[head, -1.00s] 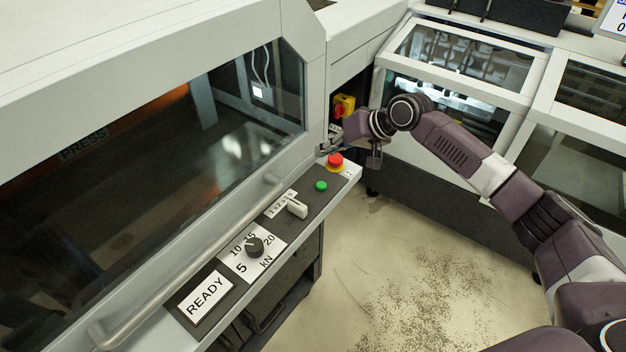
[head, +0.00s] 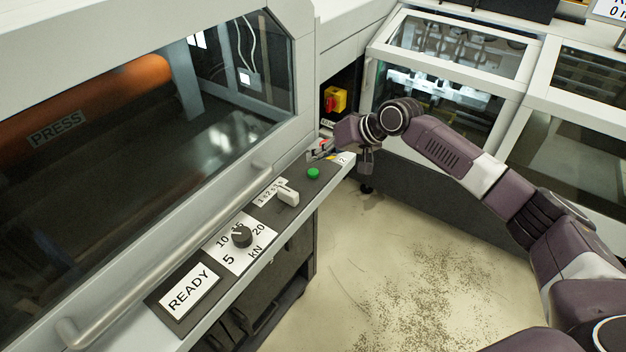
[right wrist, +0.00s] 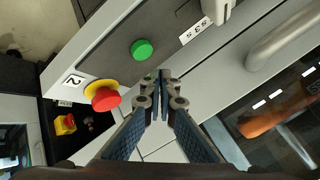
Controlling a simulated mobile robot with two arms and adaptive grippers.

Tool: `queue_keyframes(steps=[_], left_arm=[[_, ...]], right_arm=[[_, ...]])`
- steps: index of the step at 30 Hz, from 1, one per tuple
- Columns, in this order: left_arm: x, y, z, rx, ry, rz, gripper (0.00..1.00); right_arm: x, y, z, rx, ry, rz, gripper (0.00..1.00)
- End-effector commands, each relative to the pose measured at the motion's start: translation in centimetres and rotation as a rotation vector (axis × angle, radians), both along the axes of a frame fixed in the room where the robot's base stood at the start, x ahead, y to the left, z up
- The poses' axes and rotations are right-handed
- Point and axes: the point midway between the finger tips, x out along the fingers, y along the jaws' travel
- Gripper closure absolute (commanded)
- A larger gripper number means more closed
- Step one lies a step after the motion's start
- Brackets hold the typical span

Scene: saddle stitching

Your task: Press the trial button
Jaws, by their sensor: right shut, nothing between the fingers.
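A green round button (head: 313,173) sits on the dark control panel of the press; it also shows in the right wrist view (right wrist: 142,50). No label reading "trial" is legible. My right gripper (head: 322,152) is over the far end of the panel, beyond the green button in the head view. In the right wrist view its closed, empty fingertips (right wrist: 163,77) appear just below and right of the green button, apart from it in the picture. Whether they touch anything is unclear. My left gripper is out of view.
A red mushroom button on a yellow base (right wrist: 103,96) is close to the gripper, largely hidden in the head view. A white selector (head: 288,195), black dial (head: 241,236) and READY sign (head: 190,289) line the panel. A handrail (head: 180,240) runs along the press.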

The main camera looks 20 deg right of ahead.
Motion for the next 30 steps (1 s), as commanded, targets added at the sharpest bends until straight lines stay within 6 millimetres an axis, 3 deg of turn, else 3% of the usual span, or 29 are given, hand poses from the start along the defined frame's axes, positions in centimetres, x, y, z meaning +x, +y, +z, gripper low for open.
queue_keyframes(steps=[6, 30], left_arm=[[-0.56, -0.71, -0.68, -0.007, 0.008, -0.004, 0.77], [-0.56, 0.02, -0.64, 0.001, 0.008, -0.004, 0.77]], right_arm=[[0.01, 0.02, -1.59, 0.001, -0.001, 0.0, 1.0], [0.01, 0.05, -1.6, 0.0, -0.001, 0.001, 1.0]])
